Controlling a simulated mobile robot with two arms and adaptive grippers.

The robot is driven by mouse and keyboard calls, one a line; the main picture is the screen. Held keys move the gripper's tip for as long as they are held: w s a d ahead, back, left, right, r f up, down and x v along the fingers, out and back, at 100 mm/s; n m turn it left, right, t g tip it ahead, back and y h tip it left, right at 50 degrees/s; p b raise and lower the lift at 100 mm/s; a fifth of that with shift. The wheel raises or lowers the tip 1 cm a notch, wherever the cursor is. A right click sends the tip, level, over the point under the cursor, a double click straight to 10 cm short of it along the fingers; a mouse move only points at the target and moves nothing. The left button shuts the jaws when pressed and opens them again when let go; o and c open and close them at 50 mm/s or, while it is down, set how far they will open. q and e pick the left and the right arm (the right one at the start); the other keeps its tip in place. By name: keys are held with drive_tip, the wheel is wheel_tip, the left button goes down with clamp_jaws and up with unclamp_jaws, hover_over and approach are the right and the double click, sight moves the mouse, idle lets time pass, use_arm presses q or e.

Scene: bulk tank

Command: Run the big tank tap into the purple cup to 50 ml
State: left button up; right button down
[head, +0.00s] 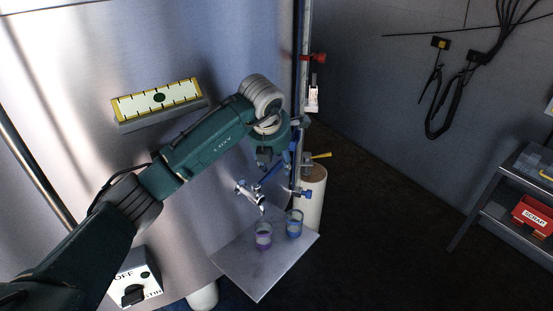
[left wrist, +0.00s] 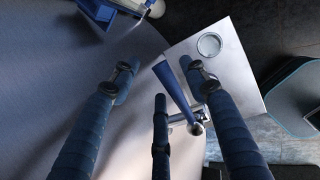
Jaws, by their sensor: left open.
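The big tank tap (head: 249,193) is metal with a blue lever and sticks out from the steel tank (head: 215,165). The purple cup (head: 263,236) stands upright on a metal plate (head: 258,275), below the tap's spout. I cannot tell its liquid level. My left gripper (head: 276,164) is open, close above the lever. In the left wrist view the blue lever (left wrist: 174,88) lies between the spread fingers, with the tap's metal body (left wrist: 195,127) beyond; contact is unclear. My right gripper is out of view.
A blue cup (head: 294,224) stands beside the purple one. A yellow-handled valve (head: 318,155) and a smaller blue-handled valve (head: 303,192) are close to the right of my gripper. A switch box (head: 137,277) is at lower left. The floor to the right is clear up to a shelf.

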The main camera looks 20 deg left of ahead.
use_arm(q)
drive_tip(key=shift+w+f, duration=0.15)
drive_tip(key=shift+f, duration=0.25)
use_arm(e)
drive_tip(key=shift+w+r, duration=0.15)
use_arm(q)
drive_tip(key=shift+c, duration=0.6)
